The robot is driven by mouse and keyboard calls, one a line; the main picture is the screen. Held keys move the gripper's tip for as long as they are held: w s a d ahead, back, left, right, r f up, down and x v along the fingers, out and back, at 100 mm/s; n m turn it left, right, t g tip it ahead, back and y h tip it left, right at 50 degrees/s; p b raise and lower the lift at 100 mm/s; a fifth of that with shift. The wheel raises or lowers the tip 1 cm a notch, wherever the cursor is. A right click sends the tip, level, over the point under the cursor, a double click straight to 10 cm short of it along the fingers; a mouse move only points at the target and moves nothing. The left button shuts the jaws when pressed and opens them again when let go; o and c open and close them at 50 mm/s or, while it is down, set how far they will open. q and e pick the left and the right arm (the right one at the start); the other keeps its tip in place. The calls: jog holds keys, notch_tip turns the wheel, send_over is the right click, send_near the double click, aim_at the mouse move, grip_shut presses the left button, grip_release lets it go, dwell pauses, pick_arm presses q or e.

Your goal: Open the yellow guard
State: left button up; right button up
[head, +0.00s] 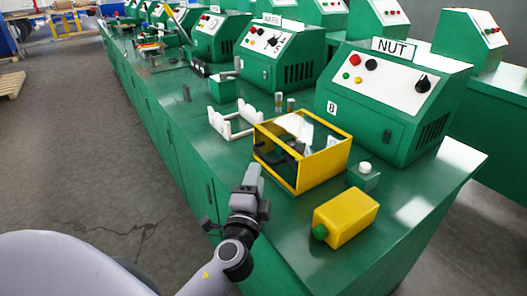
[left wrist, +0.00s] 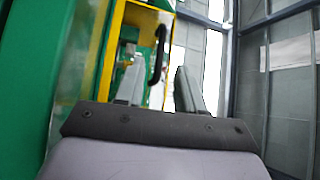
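The yellow guard (head: 299,175) is a box-shaped yellow frame with clear panels on the green bench. A black handle (head: 268,157) is on its left side. I cannot tell for sure whether the guard is fully shut. My left gripper (head: 253,174) is just left of the guard's near side, close to the handle and apparently apart from it. In the left wrist view the left gripper (left wrist: 158,88) has its two fingers spread, with nothing between them. The yellow frame (left wrist: 112,50) and black handle (left wrist: 158,52) show beyond the fingers. My right gripper is not in view.
A yellow block-shaped container (head: 346,216) with a green cap lies on the bench's near end. A small green box with a white button (head: 365,169) stands right of the guard. A white bracket (head: 231,122) is behind it. The green NUT control box (head: 365,125) stands at the back.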

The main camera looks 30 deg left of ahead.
pick_arm(q)
jog(key=shift+p+x, duration=0.65)
jog(key=shift+x, duration=2.8)
jog(key=shift+r, duration=0.1)
grip_shut()
